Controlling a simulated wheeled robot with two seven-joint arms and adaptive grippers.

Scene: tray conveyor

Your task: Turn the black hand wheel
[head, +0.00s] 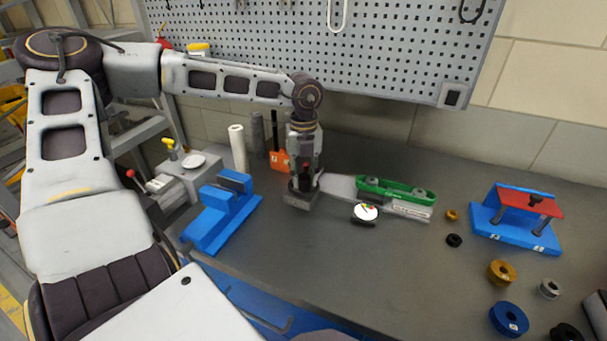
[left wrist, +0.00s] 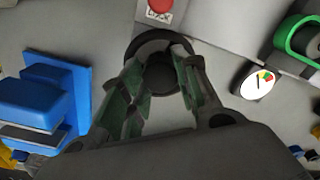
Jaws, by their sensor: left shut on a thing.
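The black hand wheel (left wrist: 152,37) is a dark round ring with a recessed middle at the top centre of the left wrist view. My left gripper (head: 304,178) reaches down beside the belt unit in the head view. In the left wrist view its two fingers (left wrist: 162,75) reach into the wheel area and are shut on it. The gripper hides most of the wheel in the head view. The unit carries a green belt (head: 397,190) and a round white gauge (head: 366,212) to the right. My right gripper is not in view.
A blue vise-like block (head: 220,212) stands left of the gripper. A red button (left wrist: 160,5) lies just beyond the wheel. A blue stand with a red plate (head: 518,215) and several loose rollers (head: 502,272) are at the right. The bench's front middle is clear.

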